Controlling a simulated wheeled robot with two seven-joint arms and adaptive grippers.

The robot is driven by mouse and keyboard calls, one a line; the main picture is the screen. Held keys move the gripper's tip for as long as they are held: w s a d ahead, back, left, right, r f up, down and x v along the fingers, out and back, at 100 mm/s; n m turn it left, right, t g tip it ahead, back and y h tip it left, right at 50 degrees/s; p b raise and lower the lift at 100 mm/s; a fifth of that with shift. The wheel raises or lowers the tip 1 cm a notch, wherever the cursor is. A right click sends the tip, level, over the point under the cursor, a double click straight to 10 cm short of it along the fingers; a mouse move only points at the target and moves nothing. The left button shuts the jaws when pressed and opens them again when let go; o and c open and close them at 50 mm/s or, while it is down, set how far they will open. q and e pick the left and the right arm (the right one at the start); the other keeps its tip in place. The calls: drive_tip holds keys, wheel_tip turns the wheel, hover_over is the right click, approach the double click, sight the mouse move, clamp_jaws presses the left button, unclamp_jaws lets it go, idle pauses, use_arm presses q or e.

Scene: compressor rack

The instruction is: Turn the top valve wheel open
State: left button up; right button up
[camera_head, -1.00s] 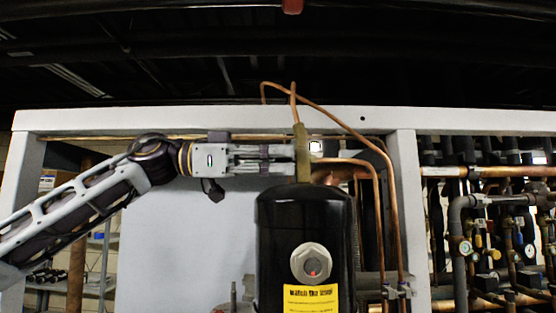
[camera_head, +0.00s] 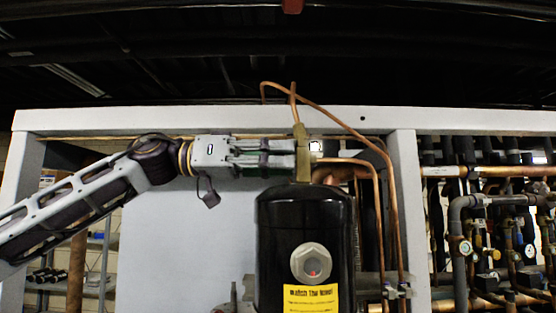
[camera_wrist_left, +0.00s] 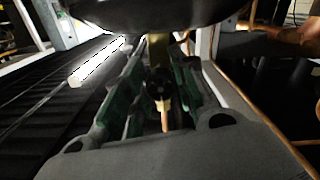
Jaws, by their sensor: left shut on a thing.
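The brass top valve (camera_head: 301,150) stands upright on the black cylinder (camera_head: 283,225), with a copper tube rising from it. My left gripper (camera_head: 288,154) comes in level from the left, its fingertips at the valve's left side. In the left wrist view the fingers of my left gripper (camera_wrist_left: 160,75) lie on both sides of a small dark round part (camera_wrist_left: 159,89), seemingly the valve wheel, with brass behind it. The gripper is shut on it. The wheel is hidden by the fingers in the head view. My right gripper is in neither view.
Thin copper tubes (camera_head: 340,118) arch over the valve and run down at its right. A grey frame beam (camera_head: 200,120) runs behind, with a post (camera_head: 408,200) at the right. Pipes and gauges (camera_head: 490,235) crowd the far right.

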use_arm(q)
drive_tip(key=shift+f, duration=0.15)
drive_tip(key=o, duration=1)
drive_tip(key=shift+o, duration=0.2)
drive_tip(key=shift+a, duration=0.1)
drive_tip(key=a, duration=1.2)
